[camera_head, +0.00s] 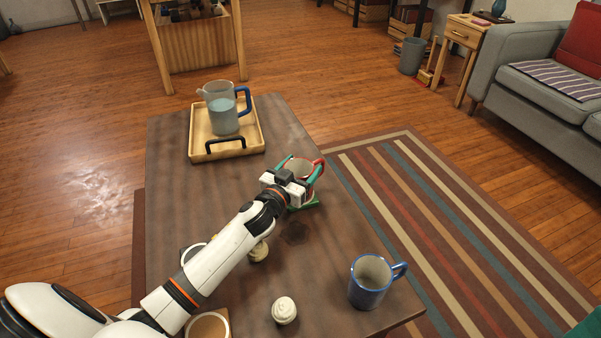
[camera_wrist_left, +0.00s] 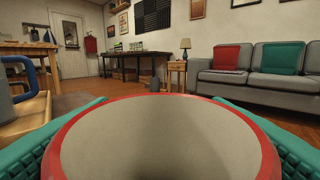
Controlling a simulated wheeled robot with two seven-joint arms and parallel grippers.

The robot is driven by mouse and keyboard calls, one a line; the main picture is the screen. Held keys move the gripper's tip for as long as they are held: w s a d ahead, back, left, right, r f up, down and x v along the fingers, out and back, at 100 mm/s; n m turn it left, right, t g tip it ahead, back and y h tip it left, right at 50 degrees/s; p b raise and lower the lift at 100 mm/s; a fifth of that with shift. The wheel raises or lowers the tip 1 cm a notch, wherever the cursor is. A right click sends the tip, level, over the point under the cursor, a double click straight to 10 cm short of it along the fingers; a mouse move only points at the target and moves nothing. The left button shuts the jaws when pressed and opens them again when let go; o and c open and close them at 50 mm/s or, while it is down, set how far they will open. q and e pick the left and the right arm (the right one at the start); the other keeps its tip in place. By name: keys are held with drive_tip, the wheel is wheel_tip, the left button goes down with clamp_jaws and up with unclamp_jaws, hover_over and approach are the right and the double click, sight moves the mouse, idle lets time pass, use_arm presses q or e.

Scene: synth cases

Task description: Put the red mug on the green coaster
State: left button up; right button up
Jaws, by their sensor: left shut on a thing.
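The red mug (camera_head: 319,166) is upright near the right edge of the dark table, with its pale inside facing up. My left gripper (camera_head: 300,167) is shut on it, with one teal finger on either side. In the left wrist view the mug's red rim (camera_wrist_left: 160,97) and grey inside fill the lower middle between the teal fingers. I cannot tell whether the mug's base touches the coaster. My right gripper is not in view.
A wooden tray (camera_head: 255,142) with a blue-handled pitcher (camera_head: 222,115) stands at the back of the table (camera_head: 170,180). A blue mug (camera_head: 368,285) stands at the front right.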

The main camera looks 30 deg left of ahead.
use_arm(q)
drive_tip(key=shift+r, duration=0.15)
drive_tip(key=shift+f, duration=0.25)
drive_tip(key=o, duration=1.2)
drive_tip(key=shift+c, duration=0.2)
drive_tip(key=shift+r, duration=0.1)
